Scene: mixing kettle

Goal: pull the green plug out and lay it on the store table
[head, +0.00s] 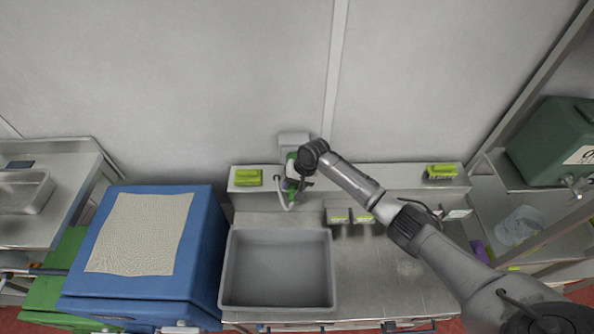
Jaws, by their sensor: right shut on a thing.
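My left gripper is out of view. A steel table (70,212) stands at far left, and a steel bench (385,280) in the middle; neither is marked as the store table.
A grey basin (277,310) sits on the bench, with bare steel to its right. A blue lidded box (205,235) with a cloth stands to its left. Yellow-green sponges (247,177) lie on the back ledge. A green canister (540,140) stands on the right shelf.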

